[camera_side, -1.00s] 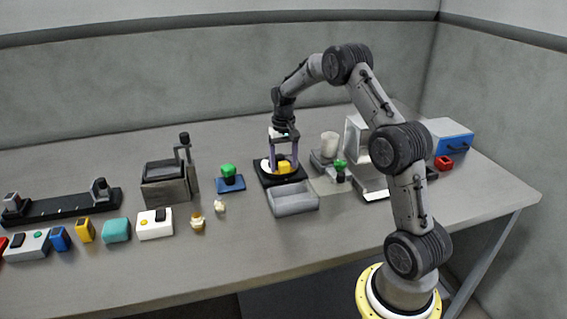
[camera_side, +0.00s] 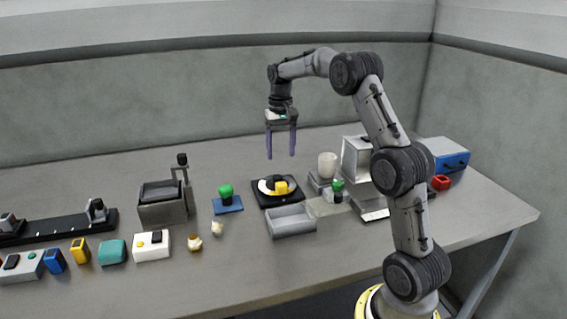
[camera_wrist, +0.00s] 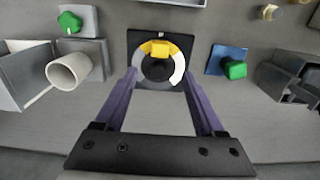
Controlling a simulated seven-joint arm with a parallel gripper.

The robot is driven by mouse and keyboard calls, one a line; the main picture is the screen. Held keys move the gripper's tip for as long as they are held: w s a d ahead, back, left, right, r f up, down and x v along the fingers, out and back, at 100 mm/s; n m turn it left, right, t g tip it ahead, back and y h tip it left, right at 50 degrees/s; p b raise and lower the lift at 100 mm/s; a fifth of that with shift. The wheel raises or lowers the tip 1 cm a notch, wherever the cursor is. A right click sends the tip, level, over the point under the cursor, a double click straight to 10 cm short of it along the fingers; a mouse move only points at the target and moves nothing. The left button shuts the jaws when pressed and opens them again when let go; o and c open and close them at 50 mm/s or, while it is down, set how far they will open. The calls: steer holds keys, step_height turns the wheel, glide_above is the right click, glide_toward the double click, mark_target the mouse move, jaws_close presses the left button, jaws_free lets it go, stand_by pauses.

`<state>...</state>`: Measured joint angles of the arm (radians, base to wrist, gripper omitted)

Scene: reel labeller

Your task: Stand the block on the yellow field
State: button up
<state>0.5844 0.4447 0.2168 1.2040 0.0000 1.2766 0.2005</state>
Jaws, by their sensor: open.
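A small yellow block (camera_side: 281,187) sits on a round dial (camera_side: 270,193) set on a black square plate (camera_side: 291,199). In the wrist view the block (camera_wrist: 160,49) rests at the yellow field (camera_wrist: 147,46) of the ring, at the top of the picture. Grey and white fields (camera_wrist: 178,70) lie along the ring's other parts, around a dark hub (camera_wrist: 158,68). My gripper (camera_side: 281,157) is open and empty, well above the plate and apart from the block. Its fingers also show in the wrist view (camera_wrist: 163,92).
A grey open tray (camera_side: 292,224) stands in front of the plate. A green knob on a blue base (camera_side: 228,206) is to the left, a white cup (camera_side: 327,164) to the right. Further left is a grey box with a lever (camera_side: 163,208). The air around my gripper is clear.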

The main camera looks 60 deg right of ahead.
steer(key=s+a+r+n+t, duration=0.1)
steer(key=s+a+r, duration=0.2)
steer(key=a, duration=0.3)
steer(key=s+a+r+n+t, duration=0.1)
steer(key=s+a+r+n, duration=0.15)
steer(key=a, duration=0.25)
steer(key=s+a+r+n, duration=0.1)
steer(key=s+a+r, duration=0.25)
steer(key=a, duration=0.25)
steer(key=s+a+f+n+t, duration=0.1)
steer(key=s+a+n, duration=0.1)
steer(key=s+a, duration=0.3)
steer(key=s+a+f+n+t, duration=0.2)
steer(key=s+a, duration=0.3)
steer(key=s, duration=0.6)
steer(key=shift+s+a+f+t, duration=0.2)
steer(key=shift+a+f+t, duration=0.1)
steer(key=shift+a, duration=0.05)
steer(key=shift+n, duration=0.25)
